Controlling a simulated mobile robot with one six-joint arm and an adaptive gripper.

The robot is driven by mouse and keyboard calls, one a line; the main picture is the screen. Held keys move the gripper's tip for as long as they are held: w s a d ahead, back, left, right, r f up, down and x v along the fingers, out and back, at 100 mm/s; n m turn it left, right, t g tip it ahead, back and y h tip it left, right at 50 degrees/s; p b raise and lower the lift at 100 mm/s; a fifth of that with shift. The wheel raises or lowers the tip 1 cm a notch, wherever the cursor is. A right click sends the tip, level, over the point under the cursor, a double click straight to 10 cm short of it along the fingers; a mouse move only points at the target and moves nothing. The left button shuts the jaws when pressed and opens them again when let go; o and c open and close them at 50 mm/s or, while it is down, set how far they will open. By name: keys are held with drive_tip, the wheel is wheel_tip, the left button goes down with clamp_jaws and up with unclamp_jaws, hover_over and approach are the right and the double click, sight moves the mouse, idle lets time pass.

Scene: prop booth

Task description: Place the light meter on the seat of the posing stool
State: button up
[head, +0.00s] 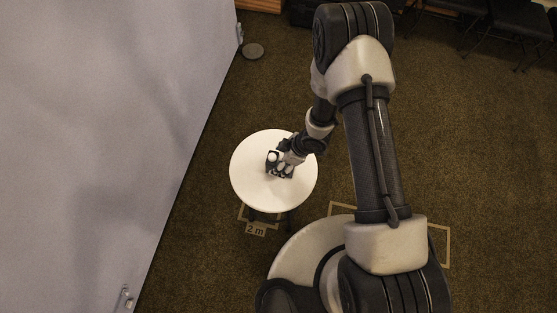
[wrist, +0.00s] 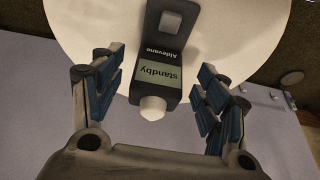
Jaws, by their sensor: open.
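The posing stool has a round white seat (head: 250,188), which also fills the upper part of the wrist view (wrist: 90,35). The light meter (wrist: 150,50) is dark, with a lit screen reading "standby", a pale square button and a white dome. In the head view the light meter (head: 272,157) is over the middle of the seat and appears to stand on it; its underside is hidden. My gripper (head: 284,167) is open at the meter. In the wrist view the blue-padded fingers of my gripper (wrist: 158,78) are on both sides of the meter, with gaps.
A pale backdrop wall (head: 90,120) rises left of the stool. Floor tape and a "2 m" label (head: 256,230) lie by the stool. A round grey base (head: 253,51) stands near the wall and dark chairs (head: 515,22) at the far right. Brown carpet is clear to the right.

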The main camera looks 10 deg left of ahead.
drive_tip(key=w+d+r+m+t+h+p, duration=0.1)
drive_tip(key=w+d+r+m+t+h, duration=0.15)
drive_tip(key=d+r, duration=0.65)
drive_tip(key=w+d+r+m+t+h+p, duration=0.1)
drive_tip(key=w+d+r+m, duration=0.2)
drive_tip(key=r, duration=1.1)
drive_tip(key=w+d+r+m+t+h+p, duration=0.1)
drive_tip(key=w+d+r+m+h, duration=0.15)
drive_tip(key=d+r, duration=0.65)
drive_tip(key=s+d+r+m, duration=0.1)
drive_tip(key=s+r+m, duration=0.45)
drive_tip(key=r, duration=0.75)
drive_tip(key=s+a+r+m, duration=0.1)
drive_tip(key=s+r+m, duration=0.1)
drive_tip(key=s, duration=0.6)
drive_tip(key=s+a+r+m+y, duration=0.1)
drive_tip(key=s+r, duration=0.3)
drive_tip(key=s, duration=0.5)
drive_tip(key=shift+m, duration=0.35)
